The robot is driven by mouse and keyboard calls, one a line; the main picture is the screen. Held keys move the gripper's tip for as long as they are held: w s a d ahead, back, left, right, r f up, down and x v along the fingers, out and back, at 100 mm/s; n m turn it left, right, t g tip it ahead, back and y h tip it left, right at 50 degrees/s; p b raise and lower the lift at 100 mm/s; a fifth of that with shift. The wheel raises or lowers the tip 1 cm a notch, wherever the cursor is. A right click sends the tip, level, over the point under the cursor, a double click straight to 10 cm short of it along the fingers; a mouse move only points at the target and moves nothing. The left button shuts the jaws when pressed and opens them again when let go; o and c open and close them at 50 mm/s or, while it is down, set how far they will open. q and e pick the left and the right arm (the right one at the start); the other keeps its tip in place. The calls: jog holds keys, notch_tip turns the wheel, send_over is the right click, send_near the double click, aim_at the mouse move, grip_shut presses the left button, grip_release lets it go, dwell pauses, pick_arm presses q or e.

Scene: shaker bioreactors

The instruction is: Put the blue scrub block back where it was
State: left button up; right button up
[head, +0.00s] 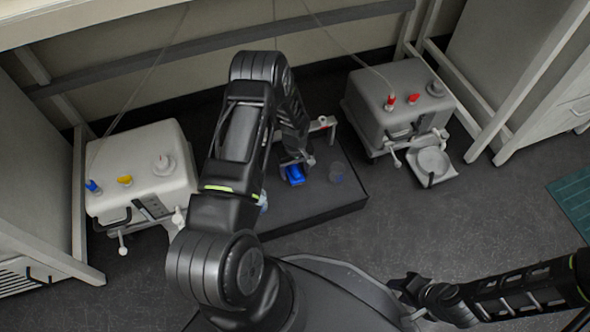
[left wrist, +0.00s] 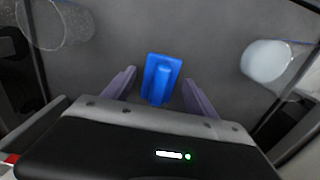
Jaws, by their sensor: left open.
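The blue scrub block (head: 295,175) lies on the dark low platform (head: 315,205) between the two machines. It also shows in the left wrist view (left wrist: 161,78), a flat blue piece with a raised grip along its middle. My left gripper (head: 297,160) points down right at the block. In the left wrist view its two fingers (left wrist: 159,90) are open, one on each side of the block, with gaps between fingers and block. My right gripper (head: 400,288) is low at the right, away from the block; its fingers are too dark and small to read.
A clear beaker (head: 337,173) stands right of the block. A pale container (head: 263,201) is partly hidden behind my left arm; a whitish cup (left wrist: 270,62) shows in the wrist view. White machine (head: 145,170) stands left, grey machine (head: 395,105) right. The platform's front right is clear.

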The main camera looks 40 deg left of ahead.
aim_at(295, 169)
pick_arm(q)
notch_tip(295, 169, up, 12)
jog(key=p, duration=0.4)
jog(key=shift+p, duration=0.4)
dwell(0.3)
